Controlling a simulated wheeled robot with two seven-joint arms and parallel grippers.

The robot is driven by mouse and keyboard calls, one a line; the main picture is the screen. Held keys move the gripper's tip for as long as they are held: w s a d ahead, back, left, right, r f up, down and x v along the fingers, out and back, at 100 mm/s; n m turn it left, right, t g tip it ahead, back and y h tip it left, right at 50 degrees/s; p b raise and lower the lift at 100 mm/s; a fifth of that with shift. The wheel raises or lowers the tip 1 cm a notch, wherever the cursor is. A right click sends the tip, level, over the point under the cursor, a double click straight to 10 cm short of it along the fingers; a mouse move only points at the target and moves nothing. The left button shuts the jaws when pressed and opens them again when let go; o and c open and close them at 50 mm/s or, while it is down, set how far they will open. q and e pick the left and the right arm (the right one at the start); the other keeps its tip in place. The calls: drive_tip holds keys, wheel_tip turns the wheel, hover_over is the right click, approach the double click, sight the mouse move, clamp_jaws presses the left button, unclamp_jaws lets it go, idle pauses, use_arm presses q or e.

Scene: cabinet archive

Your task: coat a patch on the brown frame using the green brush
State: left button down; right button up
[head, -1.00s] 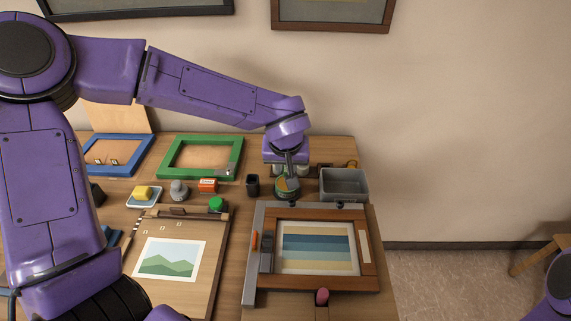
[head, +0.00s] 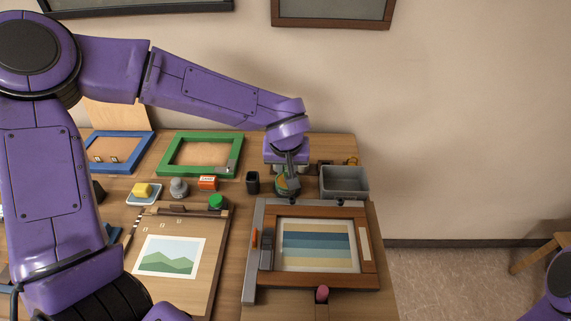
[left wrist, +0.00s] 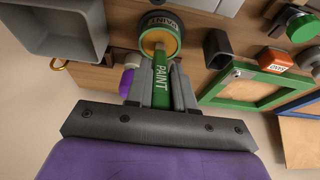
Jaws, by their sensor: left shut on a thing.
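The brown frame (head: 371,240) lies flat at the right of the table, around a picture with blue and tan stripes. My left gripper (left wrist: 160,85) is shut on the green brush (left wrist: 162,78), whose handle reads PAINT. The brush points into the mouth of an open paint pot (left wrist: 160,24) with an orange-tan inside; its tip is hidden. In the head view my left gripper (head: 289,172) is over the same pot behind the frame and largely covers the brush. My right gripper is out of view.
A grey bin (head: 345,183) stands right of the pot, and a black cup (head: 253,183) stands left of it. Green (head: 165,157) and blue (head: 88,155) frames lie at the back left. A board with a landscape picture (head: 172,256) lies left of the brown frame.

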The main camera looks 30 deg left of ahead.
use_arm(q)
drive_tip(key=shift+s+f+p, duration=0.1)
drive_tip(key=shift+p, duration=0.55)
idle(1.7)
wheel_tip(320, 180, up, 5)
drive_tip(key=p, duration=0.7)
drive_tip(key=shift+r+p, duration=0.85)
drive_tip(key=shift+r, duration=0.25)
drive_tip(key=shift+f, duration=0.1)
